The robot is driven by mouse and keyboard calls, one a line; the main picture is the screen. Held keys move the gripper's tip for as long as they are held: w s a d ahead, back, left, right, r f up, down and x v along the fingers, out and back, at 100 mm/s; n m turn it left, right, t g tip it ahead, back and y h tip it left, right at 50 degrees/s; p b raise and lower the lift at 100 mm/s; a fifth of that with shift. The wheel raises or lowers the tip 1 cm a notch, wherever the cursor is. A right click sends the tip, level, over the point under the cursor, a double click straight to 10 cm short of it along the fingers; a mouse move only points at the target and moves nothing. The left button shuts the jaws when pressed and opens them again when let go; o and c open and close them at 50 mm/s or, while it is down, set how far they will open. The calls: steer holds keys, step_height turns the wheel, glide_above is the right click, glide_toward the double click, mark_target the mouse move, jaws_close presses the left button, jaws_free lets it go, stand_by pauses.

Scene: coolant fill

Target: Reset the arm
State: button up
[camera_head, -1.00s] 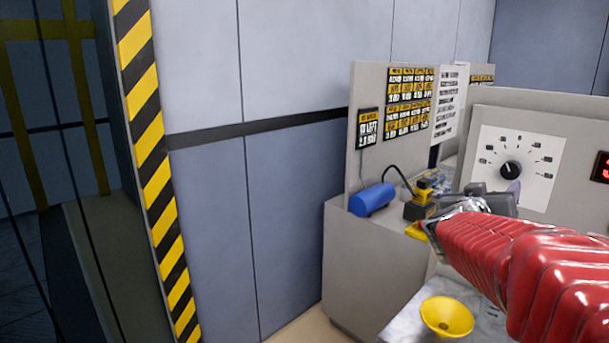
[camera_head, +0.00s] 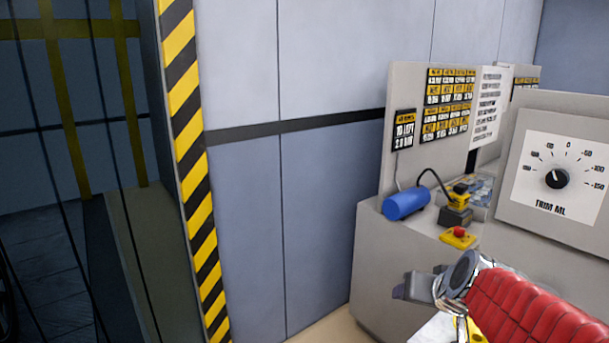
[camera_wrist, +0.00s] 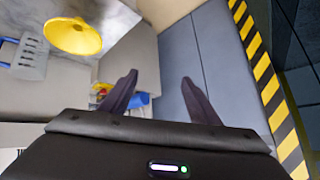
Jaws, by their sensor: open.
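My red-sleeved arm reaches in from the lower right of the head view and ends in my gripper (camera_head: 412,288), which is low in front of the grey cabinet. In the wrist view my gripper (camera_wrist: 160,78) shows two dark fingers spread apart with nothing between them. The grey wall panels and the cabinet side lie beyond them.
The cabinet (camera_head: 376,262) carries a blue cylinder (camera_head: 406,204), a yellow-and-black device (camera_head: 457,207), a red button on a yellow base (camera_head: 458,237) and a TRIM ML dial (camera_head: 557,179). A yellow funnel (camera_wrist: 73,37) is at upper left in the wrist view. A striped post (camera_head: 190,130) stands left.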

steer(key=s+a+f+n+g, duration=0.1)
steer(key=s+a, duration=0.2)
steer(key=s, duration=0.6)
steer(key=s+a+f+n+g, duration=0.1)
steer(key=s+a, duration=0.3)
steer(key=s, duration=0.6)
steer(key=shift+s+a+f+n+g, duration=0.15)
steer(key=shift+f+n+g, duration=0.2)
steer(key=shift+n+g, duration=0.25)
steer(key=shift+c, duration=0.3)
